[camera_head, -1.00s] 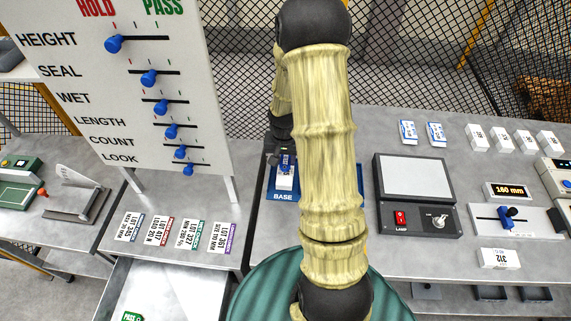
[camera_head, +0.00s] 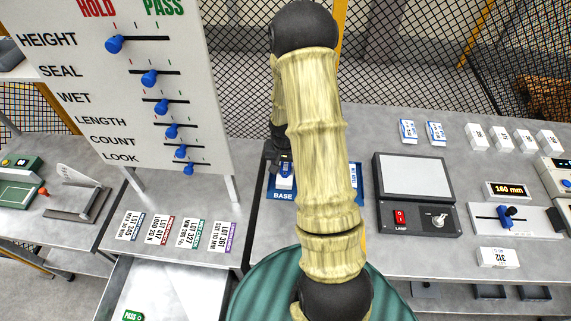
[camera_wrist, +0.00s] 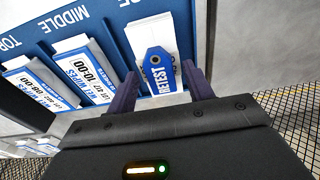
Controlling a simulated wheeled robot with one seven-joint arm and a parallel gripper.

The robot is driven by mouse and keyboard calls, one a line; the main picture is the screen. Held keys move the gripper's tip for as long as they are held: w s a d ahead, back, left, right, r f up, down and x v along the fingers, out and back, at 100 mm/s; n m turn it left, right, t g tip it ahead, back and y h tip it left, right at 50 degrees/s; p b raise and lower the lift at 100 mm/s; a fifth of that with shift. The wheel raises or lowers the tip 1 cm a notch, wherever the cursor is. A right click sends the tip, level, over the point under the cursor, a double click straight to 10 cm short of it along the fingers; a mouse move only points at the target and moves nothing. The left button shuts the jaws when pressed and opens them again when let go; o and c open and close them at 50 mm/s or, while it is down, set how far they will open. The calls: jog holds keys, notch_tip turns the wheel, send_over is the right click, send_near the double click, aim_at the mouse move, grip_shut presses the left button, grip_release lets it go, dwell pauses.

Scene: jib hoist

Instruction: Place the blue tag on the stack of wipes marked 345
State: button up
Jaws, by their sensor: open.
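In the wrist view the blue tag (camera_wrist: 159,77), lettered RETEST, lies over a white stack of wipes (camera_wrist: 140,38). The number on this stack is mostly covered, so I cannot read it as 345. My gripper (camera_wrist: 160,70) is open, with one dark finger on each side of the tag. I cannot tell whether the fingers touch it. In the head view the tagged stack (camera_head: 285,182) stands on the blue board (camera_head: 275,194) near the word BASE, partly behind my arm.
Two other wipe packs (camera_wrist: 84,70) (camera_wrist: 38,88) lie on the board near MIDDLE and TOP. In the head view a lamp box (camera_head: 415,165) stands right of my arm. A white pack marked 312 (camera_head: 499,257) lies at the right front. A sign with sliders (camera_head: 115,80) rises at the left.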

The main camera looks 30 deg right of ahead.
aim_at(285, 172)
notch_tip(285, 172, up, 12)
jog(key=s+b, duration=0.1)
jog(key=shift+a, duration=0.45)
jog(key=shift+s+r, duration=0.1)
jog(key=shift+s, duration=0.05)
dwell(0.4)
jog(key=s+a+r+n, duration=0.2)
jog(key=s+a+n, duration=0.1)
jog(key=s+a, duration=0.2)
jog(key=s+a+r+n+t, duration=0.1)
jog(key=s+a+r+n, duration=0.2)
jog(key=s+a, duration=0.3)
jog(key=shift+s+a+n+y, duration=0.15)
jog(key=shift+a+n+y, duration=0.25)
jog(key=shift+a, duration=0.5)
